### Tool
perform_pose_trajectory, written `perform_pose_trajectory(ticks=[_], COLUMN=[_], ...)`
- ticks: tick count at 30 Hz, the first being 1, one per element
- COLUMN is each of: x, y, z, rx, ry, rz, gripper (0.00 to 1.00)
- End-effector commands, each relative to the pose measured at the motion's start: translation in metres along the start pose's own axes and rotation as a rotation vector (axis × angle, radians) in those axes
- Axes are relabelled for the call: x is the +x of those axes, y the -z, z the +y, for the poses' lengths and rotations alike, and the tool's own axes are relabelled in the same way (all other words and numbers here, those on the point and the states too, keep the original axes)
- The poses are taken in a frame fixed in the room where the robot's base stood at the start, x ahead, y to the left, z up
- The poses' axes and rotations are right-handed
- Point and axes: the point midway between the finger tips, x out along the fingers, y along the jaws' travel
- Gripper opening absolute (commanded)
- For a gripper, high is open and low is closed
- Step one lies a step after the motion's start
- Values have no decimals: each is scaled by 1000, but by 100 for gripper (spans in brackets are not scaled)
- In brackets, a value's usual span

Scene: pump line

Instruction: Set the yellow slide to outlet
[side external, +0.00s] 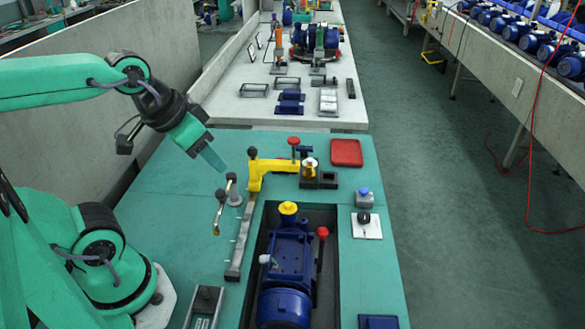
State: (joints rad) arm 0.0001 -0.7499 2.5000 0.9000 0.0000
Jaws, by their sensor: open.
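The yellow slide (257,172) stands at the far end of a dark grey rail (240,240) on the green bench. It has a black knob on its top left, and its yellow arm reaches right toward a red-topped post (294,148). My gripper (214,159) hangs in the air to the left of the slide, tilted down and to the right. It is open and apart from the slide. The fingertips are small in this view, and the gap between them is hard to see. I cannot read any outlet mark on the rail.
A blue pump (286,268) with a yellow cap lies in a recess right of the rail. A grey post with a brass-ended lever (219,210) stands left of the rail, near my gripper. A red tray (346,152) and a black knob on a white plate (366,222) sit at right.

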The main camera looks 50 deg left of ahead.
Motion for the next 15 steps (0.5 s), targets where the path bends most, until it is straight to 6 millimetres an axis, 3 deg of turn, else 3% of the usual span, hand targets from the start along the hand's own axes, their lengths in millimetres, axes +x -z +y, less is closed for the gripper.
perform_pose_trajectory(ticks=[8,15], x=[1,6], y=[5,27], z=[-2,-12], rx=[-14,-71], ry=[5,23], rz=[-13,-73], gripper=[48,48])
